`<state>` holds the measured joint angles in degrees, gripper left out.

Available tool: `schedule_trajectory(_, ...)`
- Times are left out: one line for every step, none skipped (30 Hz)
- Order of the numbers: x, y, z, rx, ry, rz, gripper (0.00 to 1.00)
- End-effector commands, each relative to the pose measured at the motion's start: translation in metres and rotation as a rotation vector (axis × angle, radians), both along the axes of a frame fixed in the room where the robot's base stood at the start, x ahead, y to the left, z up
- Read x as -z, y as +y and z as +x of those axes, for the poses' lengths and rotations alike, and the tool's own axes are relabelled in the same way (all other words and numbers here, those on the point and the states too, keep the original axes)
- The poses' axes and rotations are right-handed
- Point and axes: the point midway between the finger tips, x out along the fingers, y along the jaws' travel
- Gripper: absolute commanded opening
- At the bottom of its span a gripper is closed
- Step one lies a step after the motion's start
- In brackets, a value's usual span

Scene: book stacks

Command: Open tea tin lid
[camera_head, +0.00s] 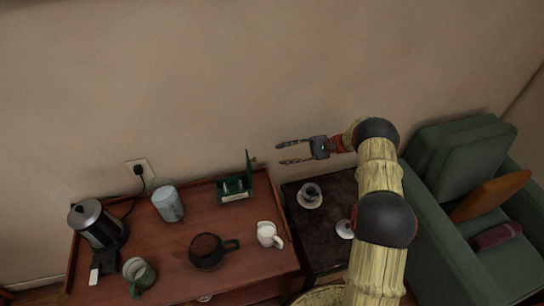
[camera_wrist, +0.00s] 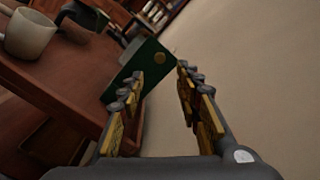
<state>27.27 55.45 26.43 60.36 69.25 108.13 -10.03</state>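The green tea tin (camera_head: 235,196) stands near the back right corner of the wooden cabinet, with small pale items inside. Its lid (camera_head: 249,164) stands raised, roughly upright, on the tin's right side. In the wrist view a dark green panel with a round gold clasp, which looks like the lid (camera_wrist: 148,62), is just beyond the fingers. My gripper (camera_head: 281,153) is open and empty, to the right of the lid with its fingers pointing left. In the wrist view my gripper (camera_wrist: 160,75) shows a clear gap between its fingers. The fingers look apart from the lid.
The wooden cabinet (camera_head: 180,251) also holds a kettle (camera_head: 97,224), a blue-grey canister (camera_head: 167,203), a dark pot (camera_head: 207,251), a green mug (camera_head: 139,274) and a white jug (camera_head: 268,234). A dark side table (camera_head: 318,232) and green armchair (camera_head: 450,165) stand right. The wall is behind.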

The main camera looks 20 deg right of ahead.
Motion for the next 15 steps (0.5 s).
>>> schedule_trajectory(0.001,-0.008,0.000,0.001,-0.001,0.000,0.34)
schedule_trajectory(0.001,-0.012,0.000,0.000,-0.002,0.000,0.34)
schedule_trajectory(0.001,-0.016,0.000,-0.001,-0.002,-0.001,0.34)
schedule_trajectory(0.001,-0.019,0.000,-0.001,-0.001,-0.001,0.34)
schedule_trajectory(0.001,-0.021,0.000,0.000,-0.001,-0.001,0.34)
schedule_trajectory(0.001,-0.023,0.000,0.000,0.000,0.000,0.34)
schedule_trajectory(0.001,-0.025,0.000,0.000,0.000,0.000,0.34)
schedule_trajectory(0.001,-0.026,0.000,0.000,0.000,0.000,0.34)
schedule_trajectory(0.001,-0.026,0.000,0.000,0.000,0.000,0.34)
schedule_trajectory(0.001,-0.027,0.000,-0.001,0.000,-0.001,0.34)
schedule_trajectory(0.001,-0.027,0.000,-0.001,0.000,-0.001,0.34)
schedule_trajectory(0.001,-0.027,0.000,-0.001,0.000,0.000,0.34)
schedule_trajectory(0.001,-0.027,0.000,-0.001,0.000,0.000,0.34)
schedule_trajectory(0.001,-0.027,0.000,-0.001,0.000,0.000,0.34)
schedule_trajectory(0.001,-0.027,0.000,-0.001,0.000,0.000,0.34)
